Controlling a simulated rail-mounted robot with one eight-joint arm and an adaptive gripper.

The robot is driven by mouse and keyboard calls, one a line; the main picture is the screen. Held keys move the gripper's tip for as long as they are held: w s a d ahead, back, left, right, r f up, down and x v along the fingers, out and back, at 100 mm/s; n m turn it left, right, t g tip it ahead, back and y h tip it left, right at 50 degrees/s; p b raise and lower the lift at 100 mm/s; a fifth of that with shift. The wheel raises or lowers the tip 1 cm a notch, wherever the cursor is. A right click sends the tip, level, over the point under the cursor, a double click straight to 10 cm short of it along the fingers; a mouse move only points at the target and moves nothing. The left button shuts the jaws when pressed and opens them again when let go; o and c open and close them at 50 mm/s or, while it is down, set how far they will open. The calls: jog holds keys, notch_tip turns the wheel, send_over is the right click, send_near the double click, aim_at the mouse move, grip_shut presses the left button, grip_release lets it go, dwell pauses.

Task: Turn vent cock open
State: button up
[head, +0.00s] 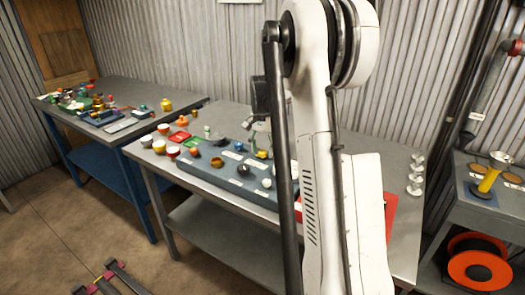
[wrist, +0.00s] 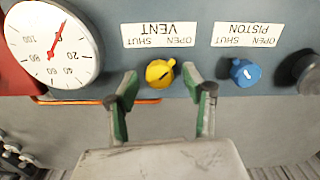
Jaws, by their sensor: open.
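The yellow vent cock (wrist: 160,74) sits on the grey panel beside the upside-down VENT label (wrist: 158,34) in the wrist view. Its small nub points up and right in the picture, towards the label. My gripper (wrist: 160,84) is open, with one green-and-dark finger on each side of the cock. The fingers appear apart from it; their depth relative to it is hard to tell. In the head view the cock (head: 262,154) shows as a small yellow spot on the panel, and my arm hides part of the panel.
A blue piston cock (wrist: 243,73) sits to the right of the vent cock, close to the right finger. A black knob (wrist: 299,70) is farther right. A round gauge (wrist: 52,42) stands at the left, with an orange-edged strip (wrist: 100,100) below.

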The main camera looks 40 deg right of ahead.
aim_at(261, 152)
notch_tip(261, 152, up, 12)
jog(key=shift+f, duration=0.15)
dwell(0.6)
jog(key=s+a+r+n+t+h, duration=0.1)
jog(key=s+a+r+n+t, duration=0.3)
jog(key=a, duration=0.7)
jog(key=s+a+r+n+g, duration=0.15)
jog(key=s+a, duration=0.35)
jog(key=a, duration=0.7)
jog(key=s+a+f+n+t, duration=0.2)
jog(key=s+a+f+n, duration=0.1)
jog(key=s+a, duration=0.4)
jog(key=s+a+f+n+t+y, duration=0.1)
jog(key=s+a+f+n, duration=0.3)
jog(key=s+a, duration=0.4)
jog(key=shift+s+a+f+n+t, duration=0.25)
jog(key=shift+s+n+t, duration=0.1)
jog(key=shift+s+t, duration=0.45)
